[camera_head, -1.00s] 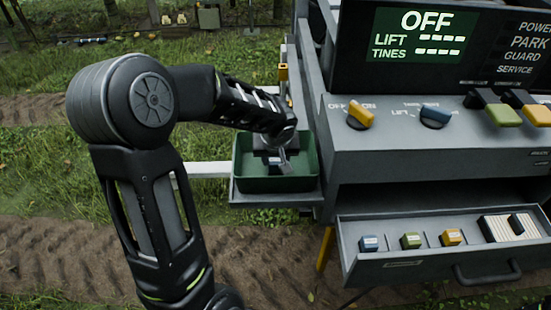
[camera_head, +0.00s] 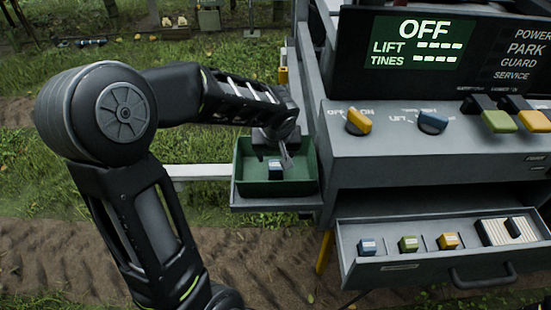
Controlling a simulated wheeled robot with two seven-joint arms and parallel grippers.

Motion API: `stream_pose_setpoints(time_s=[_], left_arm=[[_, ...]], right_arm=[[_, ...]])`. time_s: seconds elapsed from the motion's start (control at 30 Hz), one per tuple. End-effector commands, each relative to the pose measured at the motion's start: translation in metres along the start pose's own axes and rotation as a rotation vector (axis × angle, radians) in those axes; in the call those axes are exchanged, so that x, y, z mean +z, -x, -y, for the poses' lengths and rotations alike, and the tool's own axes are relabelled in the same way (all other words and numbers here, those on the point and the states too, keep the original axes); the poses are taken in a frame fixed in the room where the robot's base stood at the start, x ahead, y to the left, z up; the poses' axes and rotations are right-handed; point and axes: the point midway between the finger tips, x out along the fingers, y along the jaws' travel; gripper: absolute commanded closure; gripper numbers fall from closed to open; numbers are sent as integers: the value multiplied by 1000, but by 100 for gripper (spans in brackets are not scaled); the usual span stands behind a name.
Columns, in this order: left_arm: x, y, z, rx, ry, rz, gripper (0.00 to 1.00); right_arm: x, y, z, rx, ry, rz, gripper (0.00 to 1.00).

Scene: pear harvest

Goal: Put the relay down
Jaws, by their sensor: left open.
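A small dark relay with a pale blue-white label (camera_head: 275,169) sits in the green tray (camera_head: 241,188) on the side shelf of the machine. My left gripper (camera_head: 286,160) is open and hangs over the right part of the tray, just above and beside the relay. The relay is apart from the fingers as far as I can see. Three more relays stand in the open drawer (camera_head: 400,266): a blue one (camera_head: 368,246), a green one (camera_head: 408,244) and a yellow one (camera_head: 448,241). My right gripper is not in view.
The control panel has a yellow knob (camera_head: 358,121), a blue knob (camera_head: 432,122) and levers at right. Its screen (camera_head: 420,41) reads OFF. A ribbed block (camera_head: 505,231) lies in the drawer's right side. Grass and bare soil lie left of the machine.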

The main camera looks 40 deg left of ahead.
Motion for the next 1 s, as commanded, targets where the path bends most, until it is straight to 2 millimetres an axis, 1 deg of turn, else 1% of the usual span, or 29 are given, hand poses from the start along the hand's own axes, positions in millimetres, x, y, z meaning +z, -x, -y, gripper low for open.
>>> stream_pose_setpoints(time_s=[0.03, 0.2, 0.3, 0.4, 0.53, 1.0], left_arm=[[-1, 13, -1, 4, 1, -5, 42], [0, 48, -1, 3, 0, -3, 42], [0, 62, 0, 2, 0, -2, 42], [0, 70, 0, 1, 0, 0, 42], [1, 73, 0, 1, -1, 2, 42], [1, 73, 0, 0, -1, 1, 42]], right_arm=[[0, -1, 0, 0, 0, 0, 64], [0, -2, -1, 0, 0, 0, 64], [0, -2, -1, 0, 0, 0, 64], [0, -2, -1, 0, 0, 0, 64], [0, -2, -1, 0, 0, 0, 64], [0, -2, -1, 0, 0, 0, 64]])
